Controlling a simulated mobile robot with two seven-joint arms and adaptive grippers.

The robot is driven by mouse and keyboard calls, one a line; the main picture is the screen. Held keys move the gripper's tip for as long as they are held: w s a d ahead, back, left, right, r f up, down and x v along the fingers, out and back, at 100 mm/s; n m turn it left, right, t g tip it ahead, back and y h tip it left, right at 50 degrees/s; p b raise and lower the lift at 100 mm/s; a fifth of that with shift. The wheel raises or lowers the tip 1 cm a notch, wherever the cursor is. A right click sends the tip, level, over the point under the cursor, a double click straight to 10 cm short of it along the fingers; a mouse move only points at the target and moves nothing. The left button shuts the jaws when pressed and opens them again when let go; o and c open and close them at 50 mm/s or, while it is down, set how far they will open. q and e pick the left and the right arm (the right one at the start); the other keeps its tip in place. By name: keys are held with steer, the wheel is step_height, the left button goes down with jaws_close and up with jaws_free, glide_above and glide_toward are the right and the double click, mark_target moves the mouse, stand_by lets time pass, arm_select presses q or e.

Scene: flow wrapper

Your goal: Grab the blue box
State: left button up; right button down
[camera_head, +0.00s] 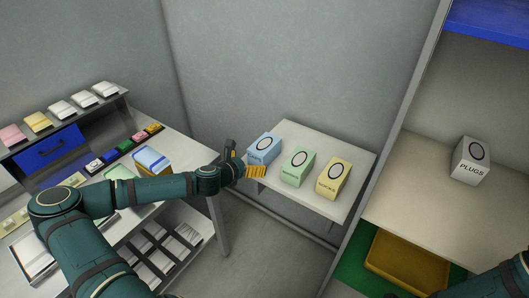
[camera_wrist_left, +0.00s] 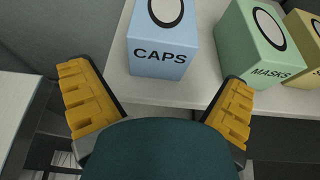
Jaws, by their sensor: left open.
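The blue box (camera_head: 263,148) stands at the left end of a small light table in the head view. In the left wrist view the blue box (camera_wrist_left: 163,45) is upright, reads "CAPS" and has a white oval on top. My left gripper (camera_head: 246,164) is just in front of the blue box in the head view. In the left wrist view the yellow fingers of my left gripper (camera_wrist_left: 158,105) are spread wide, with the box ahead of them and nothing held between them. My right gripper does not show; only part of my right arm shows at the lower right.
A green box (camera_head: 297,167), "MASKS" (camera_wrist_left: 258,45), and a yellow box (camera_head: 333,178) stand right of the blue one on the table (camera_head: 352,163). A "PLUGS" box (camera_head: 470,161) sits on a shelf. A yellow bin (camera_head: 408,262) is below. A cluttered workbench (camera_head: 185,150) stands left.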

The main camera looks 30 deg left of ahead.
mark_target(255, 159)
arm_select(q)
steer(key=b+x, duration=0.1)
steer(key=x, duration=0.3)
steer(key=shift+w+f, duration=0.2)
steer(key=shift+w, duration=0.1)
steer(key=c, duration=1.1)
steer(key=shift+c, duration=0.2)
